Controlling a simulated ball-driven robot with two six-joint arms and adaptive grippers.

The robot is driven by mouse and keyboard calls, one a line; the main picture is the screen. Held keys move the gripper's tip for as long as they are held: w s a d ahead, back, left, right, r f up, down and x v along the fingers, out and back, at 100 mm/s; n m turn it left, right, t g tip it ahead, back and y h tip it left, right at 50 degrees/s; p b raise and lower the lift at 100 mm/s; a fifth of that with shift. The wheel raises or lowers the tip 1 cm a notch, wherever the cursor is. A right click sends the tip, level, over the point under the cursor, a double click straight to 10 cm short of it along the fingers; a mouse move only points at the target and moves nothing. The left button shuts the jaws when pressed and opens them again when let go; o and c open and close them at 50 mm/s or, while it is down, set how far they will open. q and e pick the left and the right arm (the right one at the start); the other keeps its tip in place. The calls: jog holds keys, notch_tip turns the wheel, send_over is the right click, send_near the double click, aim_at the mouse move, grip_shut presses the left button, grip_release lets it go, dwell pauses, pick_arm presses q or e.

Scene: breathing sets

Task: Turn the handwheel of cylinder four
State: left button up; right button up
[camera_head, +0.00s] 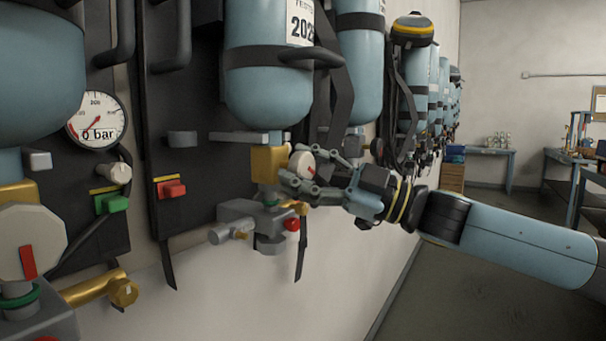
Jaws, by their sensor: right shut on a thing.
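A light blue cylinder (268,90) with a black strap hangs on the wall in the middle of the view, with a brass valve (268,163) below it. A small pale handwheel (301,163) with a red mark sits at the right side of that valve. My right gripper (297,177) reaches in from the right, its fingers around the handwheel and shut on it. The fingers hide part of the wheel. I cannot read which cylinder number this is. My left gripper is not in view.
A nearer cylinder (38,70) at the left has a large handwheel (30,242) and a gauge (97,119) reading 0 bar. More cylinders (418,80) line the wall to the right. A workbench (490,152) stands far back; the floor (450,290) is clear.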

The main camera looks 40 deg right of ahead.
aim_at(309, 173)
jog(key=shift+n, duration=0.6)
jog(key=o, duration=1.2)
jog(key=shift+c, duration=0.2)
jog(key=shift+s, duration=0.1)
jog(key=shift+g, duration=0.4)
jog(key=shift+f+v, duration=0.1)
jog(key=shift+v, duration=1.35)
jog(key=shift+f+v, duration=0.15)
jog(key=shift+v, duration=1.3)
jog(key=shift+s+d+f, duration=0.1)
jog(key=shift+s+d, duration=0.35)
jog(key=shift+s, duration=0.1)
dwell(2.1)
